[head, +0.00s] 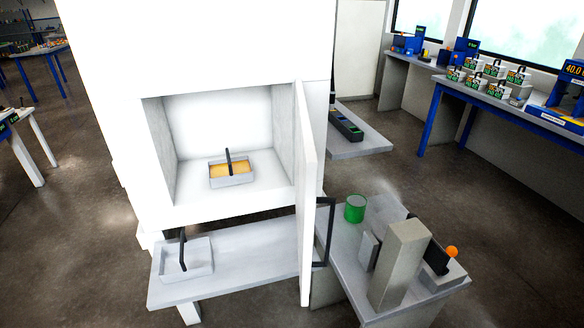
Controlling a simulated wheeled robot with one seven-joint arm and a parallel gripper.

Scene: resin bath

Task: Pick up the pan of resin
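The pan of resin (232,181) is a small grey rectangular pan with amber-orange contents and an upright black handle. It sits on the floor of the open white chamber (233,205), near the middle. The chamber's white door (306,190) stands open on the right, edge-on to me, with a black bar handle (327,232). A second grey pan (199,270) with a black handle stands on the low grey shelf below; no amber shows in it. I cannot make out my gripper in this view.
The low shelf (250,265) juts out under the chamber. Right of the door, a grey table (345,268) holds a green can (355,208), a tall beige block (399,265) and a black device with an orange ball (452,252). Floor is open to the left.

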